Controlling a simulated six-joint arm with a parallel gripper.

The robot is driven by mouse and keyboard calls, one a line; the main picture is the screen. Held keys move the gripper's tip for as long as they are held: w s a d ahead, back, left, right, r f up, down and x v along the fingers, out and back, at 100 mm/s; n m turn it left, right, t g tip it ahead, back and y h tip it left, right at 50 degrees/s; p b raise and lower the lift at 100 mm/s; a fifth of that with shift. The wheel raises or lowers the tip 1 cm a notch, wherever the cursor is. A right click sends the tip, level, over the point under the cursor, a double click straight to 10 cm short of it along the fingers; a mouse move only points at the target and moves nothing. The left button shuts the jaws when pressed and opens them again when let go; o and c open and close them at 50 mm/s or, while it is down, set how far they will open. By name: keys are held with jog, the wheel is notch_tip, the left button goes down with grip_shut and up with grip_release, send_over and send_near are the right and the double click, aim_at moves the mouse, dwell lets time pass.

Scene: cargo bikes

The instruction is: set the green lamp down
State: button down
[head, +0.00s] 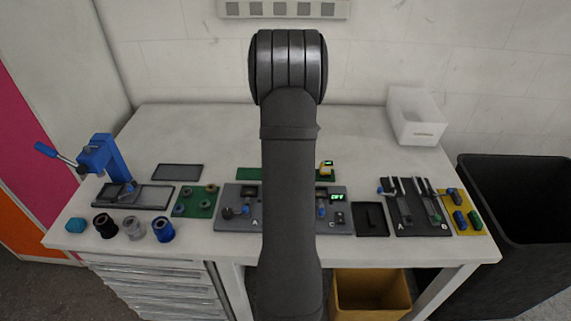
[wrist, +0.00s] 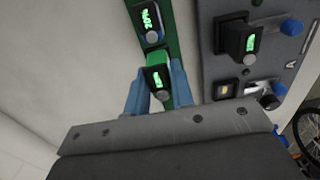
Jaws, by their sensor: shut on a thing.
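The green lamp (wrist: 158,59) shows in the wrist view, with a green body, a black face and a small lit green display. My gripper (wrist: 158,80) is shut on it, one blue-grey finger on each side. The lamp is over the green strip (wrist: 183,92); I cannot tell whether it touches the strip. A second, blue-edged lamp (wrist: 150,22) with a lit display is farther along the strip. In the head view the strip (head: 245,174) lies on the white table, and my arm hides its middle, the gripper and the green lamp.
A grey panel (head: 240,219) with knobs and displays lies in front of the strip. A yellow lamp (head: 326,168) is at the strip's right end. A blue press (head: 108,160) stands left; a white bin (head: 415,118) stands back right. The table behind the strip is clear.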

jog(key=shift+f, duration=2.1)
jog(key=shift+f, duration=0.2)
jog(key=c, duration=1.3)
grip_release()
jog(key=shift+o, duration=0.2)
jog(key=shift+r, duration=0.1)
notch_tip(320, 180, up, 12)
jog(key=shift+r, duration=0.1)
